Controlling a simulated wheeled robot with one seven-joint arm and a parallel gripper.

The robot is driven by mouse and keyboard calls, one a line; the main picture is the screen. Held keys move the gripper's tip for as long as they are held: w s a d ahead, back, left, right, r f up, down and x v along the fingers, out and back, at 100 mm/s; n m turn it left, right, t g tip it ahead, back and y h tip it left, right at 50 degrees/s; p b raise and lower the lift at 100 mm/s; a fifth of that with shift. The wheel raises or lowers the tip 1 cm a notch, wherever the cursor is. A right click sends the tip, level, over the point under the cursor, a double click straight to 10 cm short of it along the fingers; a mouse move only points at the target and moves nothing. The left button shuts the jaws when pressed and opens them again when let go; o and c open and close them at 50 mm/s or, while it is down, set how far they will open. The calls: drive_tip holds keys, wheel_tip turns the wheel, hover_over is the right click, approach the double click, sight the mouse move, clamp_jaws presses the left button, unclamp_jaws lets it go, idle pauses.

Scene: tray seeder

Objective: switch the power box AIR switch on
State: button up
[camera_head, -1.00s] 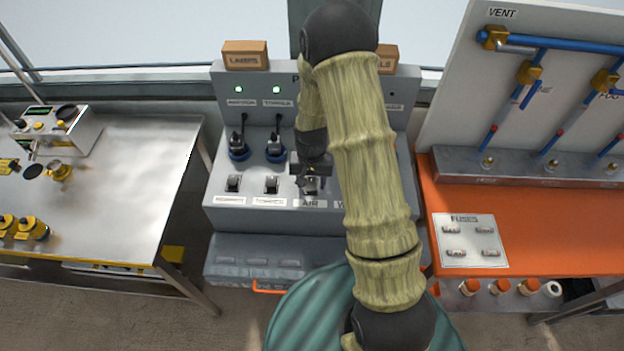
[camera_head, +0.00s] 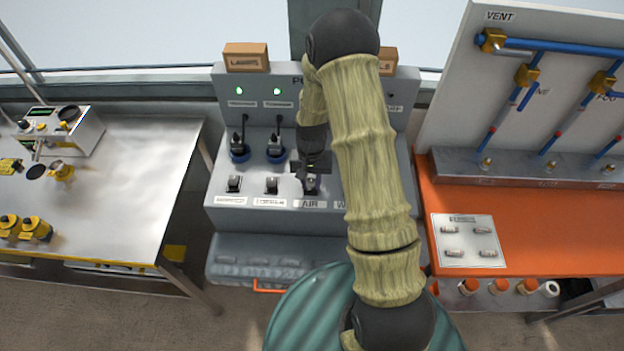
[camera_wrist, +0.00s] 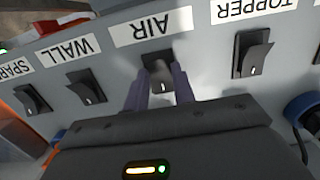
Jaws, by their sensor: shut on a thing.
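The power box (camera_head: 240,170) is a grey sloped panel in the middle of the head view, with a row of black rocker switches. The AIR switch (camera_wrist: 158,72) lies above its AIR label in the head view and shows upside down in the wrist view. My gripper (camera_wrist: 160,88) is at the AIR switch, its two fingers close on either side of the rocker and partly hiding it. In the head view my gripper (camera_head: 307,180) is partly covered by my arm. Whether the rocker is tipped on or off cannot be told.
The TOPPER switch (camera_wrist: 252,54) and the WALL switch (camera_wrist: 86,86) flank the AIR switch. An orange bench (camera_head: 560,230) stands at right, a metal table (camera_head: 140,170) at left.

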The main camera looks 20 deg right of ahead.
drive_tip(key=shift+w+d+f+g+y+p, duration=0.15)
drive_tip(key=shift+g+y+p, duration=0.15)
drive_tip(key=shift+g, duration=0.6)
drive_tip(key=shift+w+r+g+y+p, duration=0.15)
drive_tip(key=shift+g+y+p, duration=0.15)
drive_tip(key=shift+g, duration=0.6)
drive_tip(key=shift+f, duration=0.1)
drive_tip(key=o, duration=1)
drive_tip(key=shift+w, duration=0.15)
drive_tip(key=shift+w+d+r, duration=0.1)
drive_tip(key=shift+w+r, duration=0.1)
drive_tip(key=shift+r, duration=0.2)
drive_tip(key=b+v, duration=0.3)
drive_tip(key=v, duration=1.3)
drive_tip(key=shift+r, duration=0.3)
